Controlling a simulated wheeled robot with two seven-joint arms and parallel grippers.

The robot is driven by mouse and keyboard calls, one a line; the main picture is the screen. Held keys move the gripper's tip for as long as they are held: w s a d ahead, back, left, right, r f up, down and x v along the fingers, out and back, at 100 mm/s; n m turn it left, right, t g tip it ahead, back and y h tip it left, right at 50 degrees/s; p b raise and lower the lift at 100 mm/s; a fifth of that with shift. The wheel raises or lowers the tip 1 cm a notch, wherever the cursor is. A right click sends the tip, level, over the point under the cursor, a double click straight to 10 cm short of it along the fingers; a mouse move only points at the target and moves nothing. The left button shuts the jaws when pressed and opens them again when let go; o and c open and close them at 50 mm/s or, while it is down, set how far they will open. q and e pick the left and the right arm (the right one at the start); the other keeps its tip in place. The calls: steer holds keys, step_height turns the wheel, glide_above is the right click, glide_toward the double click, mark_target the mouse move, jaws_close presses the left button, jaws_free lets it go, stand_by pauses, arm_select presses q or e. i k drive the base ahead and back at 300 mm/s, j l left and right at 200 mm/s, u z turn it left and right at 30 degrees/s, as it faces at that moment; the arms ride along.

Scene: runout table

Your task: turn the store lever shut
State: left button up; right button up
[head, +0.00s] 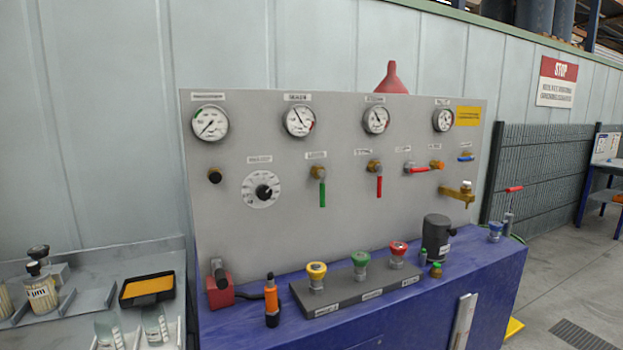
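The grey panel (335,225) carries several valves with small labels too small to read, so I cannot tell which one is the store lever. A green lever (322,193) hangs straight down from a brass valve. A red lever (379,186) also hangs straight down from its brass valve. A second red lever (415,170) lies about level between two fittings. A small blue handle (466,159) lies level at the right. Neither of my grippers is in view.
Below the panel, a blue bench (250,335) bears a grey block (340,295) with yellow, green and red knobs, an orange-black tool (271,300), a red block (220,292) and a dark cylinder (436,236). Gauges line the panel's top. The space before the levers is clear.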

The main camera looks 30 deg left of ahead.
mark_target(379, 167)
steer(key=u, duration=0.4)
steer(key=i+l, duration=0.3)
steer(key=i+l+u, duration=0.1)
steer(key=i+l, duration=0.25)
steer(key=l, duration=0.2)
steer(key=i+l, duration=0.3)
steer(key=l, duration=0.15)
steer(key=i+l+u, duration=0.1)
steer(key=i+l, duration=0.2)
steer(key=l, duration=0.15)
steer(key=i+l, duration=0.25)
steer(key=l, duration=0.2)
steer(key=u, duration=0.05)
